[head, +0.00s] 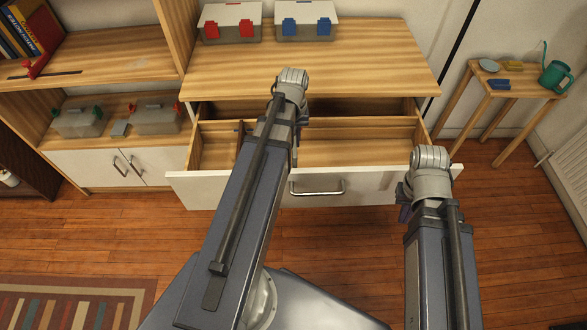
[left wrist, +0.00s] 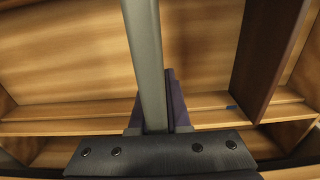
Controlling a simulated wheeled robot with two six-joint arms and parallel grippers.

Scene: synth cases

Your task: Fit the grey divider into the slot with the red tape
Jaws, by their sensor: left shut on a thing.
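My left gripper (left wrist: 154,118) is shut on the grey divider (left wrist: 146,55), which runs up the middle of the left wrist view, over the open drawer. In the head view, my left arm hides the divider and most of that gripper. The drawer (head: 365,135) is pulled out, with a fixed-looking brown divider (head: 239,147) across its left part; it also shows in the left wrist view (left wrist: 272,55). A small blue mark (left wrist: 232,107) is on the drawer wall beside it. I see no red tape. My right gripper (head: 404,212) is right of the drawer front, its fingers mostly hidden.
The dresser top (head: 350,60) holds a box with red clips (head: 231,22) and one with blue clips (head: 305,20). A shelf unit (head: 120,45) stands left, a small side table (head: 515,85) right. Wooden floor is clear at right.

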